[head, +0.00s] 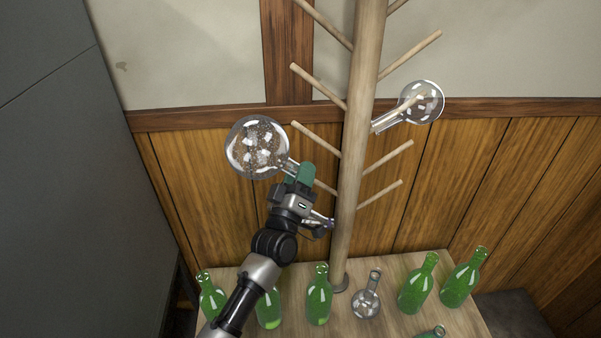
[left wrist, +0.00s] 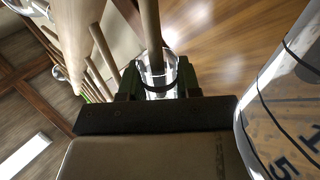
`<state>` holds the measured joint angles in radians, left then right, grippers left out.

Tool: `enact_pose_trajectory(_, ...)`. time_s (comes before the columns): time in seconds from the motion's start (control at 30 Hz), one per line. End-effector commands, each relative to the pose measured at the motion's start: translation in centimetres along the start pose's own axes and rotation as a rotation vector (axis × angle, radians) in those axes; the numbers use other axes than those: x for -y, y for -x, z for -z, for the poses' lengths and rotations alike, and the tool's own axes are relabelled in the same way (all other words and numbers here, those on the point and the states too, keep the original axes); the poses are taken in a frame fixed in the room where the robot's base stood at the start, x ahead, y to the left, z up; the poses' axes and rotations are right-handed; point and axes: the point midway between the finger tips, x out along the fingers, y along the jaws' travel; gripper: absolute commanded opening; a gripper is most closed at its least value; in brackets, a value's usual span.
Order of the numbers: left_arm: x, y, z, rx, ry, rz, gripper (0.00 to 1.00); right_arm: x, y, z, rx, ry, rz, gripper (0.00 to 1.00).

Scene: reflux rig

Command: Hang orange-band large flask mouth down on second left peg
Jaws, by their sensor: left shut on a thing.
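A large clear round flask (head: 257,147) is in my left gripper (head: 299,174), whose green fingers are shut on its neck. The bulb points up and left, and the neck slants down and right toward the post. In the left wrist view the neck (left wrist: 157,76) sits between the fingers with a dark ring around it, and part of the bulb (left wrist: 288,115) shows at right. A wooden peg (left wrist: 150,28) lines up with the mouth and seems to reach into it; how deep, I cannot tell. In the head view a low left peg (head: 325,187) runs behind the fingers. No orange shows on the band.
The wooden post (head: 350,150) has several pegs on both sides. Another clear flask (head: 422,102) hangs on a right peg. A small flask (head: 366,304) and several green bottles (head: 319,298) stand on the table (head: 345,325) below. A grey panel (head: 70,200) stands at left.

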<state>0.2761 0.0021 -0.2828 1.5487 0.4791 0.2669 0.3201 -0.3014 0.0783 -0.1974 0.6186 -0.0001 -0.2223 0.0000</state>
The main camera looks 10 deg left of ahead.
Motion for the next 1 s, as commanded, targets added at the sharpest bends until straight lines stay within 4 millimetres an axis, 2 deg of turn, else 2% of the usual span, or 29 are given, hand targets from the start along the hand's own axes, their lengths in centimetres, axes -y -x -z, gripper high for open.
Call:
enact_pose_trajectory(0.1,-0.14,-0.1,0.54,-0.001,-0.001,-0.001,0.0,0.03,0.48,-0.45,0.008,0.0,0.001,0.94)
enact_pose_trajectory(0.73,-0.07,-0.04,0.61,-0.001,-0.002,-0.001,0.0,-0.04,0.67,0.38,-0.008,0.004,0.0,0.94)
enact_pose_trajectory(0.77,-0.07,-0.04,0.62,-0.001,-0.002,-0.001,0.36,-0.04,0.67,0.37,-0.008,0.004,0.0,0.94)
enact_pose_trajectory(0.93,-0.08,-0.04,0.62,-0.002,-0.002,-0.001,0.62,-0.11,0.67,0.34,-0.007,0.004,-0.001,0.94)
enact_pose_trajectory(1.0,-0.07,-0.04,0.61,-0.002,-0.002,-0.001,0.63,-0.13,0.67,0.33,-0.007,0.004,-0.001,0.94)
